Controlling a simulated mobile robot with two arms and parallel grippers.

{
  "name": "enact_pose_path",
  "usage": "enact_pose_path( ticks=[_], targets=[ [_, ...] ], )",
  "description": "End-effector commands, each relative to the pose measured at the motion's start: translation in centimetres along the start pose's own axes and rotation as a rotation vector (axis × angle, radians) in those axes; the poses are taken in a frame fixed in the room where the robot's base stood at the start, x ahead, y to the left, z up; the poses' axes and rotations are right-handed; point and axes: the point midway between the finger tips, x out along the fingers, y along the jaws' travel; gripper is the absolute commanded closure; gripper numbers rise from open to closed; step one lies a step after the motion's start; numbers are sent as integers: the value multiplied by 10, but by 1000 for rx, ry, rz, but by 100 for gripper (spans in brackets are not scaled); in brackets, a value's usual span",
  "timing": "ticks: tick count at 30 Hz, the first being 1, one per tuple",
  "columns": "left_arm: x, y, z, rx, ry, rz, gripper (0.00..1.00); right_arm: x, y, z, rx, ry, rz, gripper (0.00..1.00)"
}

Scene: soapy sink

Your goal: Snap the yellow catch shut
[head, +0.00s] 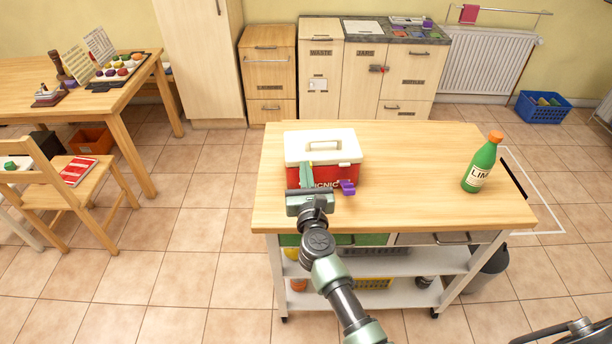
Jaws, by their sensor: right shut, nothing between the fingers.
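A red picnic box (356,174) with a white lid (318,138) stands on the wooden top of the island. The lid lies on the box and looks down. A purple catch (347,187) sticks out at the front right of the box. I cannot make out a yellow catch; my right gripper covers the front left of the box, where one could be hidden. My right gripper (307,170) is shut and empty, at the front left of the box; I cannot tell whether it touches it. My left gripper is not in view.
A green bottle (482,162) with an orange cap stands at the right of the island top (420,170). The top between box and bottle is clear. Shelves with baskets are below. A table (110,95) and a chair (70,190) stand at the left.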

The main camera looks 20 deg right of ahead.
Motion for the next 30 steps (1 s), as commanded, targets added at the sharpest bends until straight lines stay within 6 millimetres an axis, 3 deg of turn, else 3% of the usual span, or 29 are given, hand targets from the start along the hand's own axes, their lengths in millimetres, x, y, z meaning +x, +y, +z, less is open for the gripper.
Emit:
enact_pose_path(
  ticks=[22,30],
  targets=[
    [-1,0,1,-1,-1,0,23,3,0,2,0,1,-1,100],
    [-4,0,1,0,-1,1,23,-36,0,0,0,3,0,100]
  ],
)
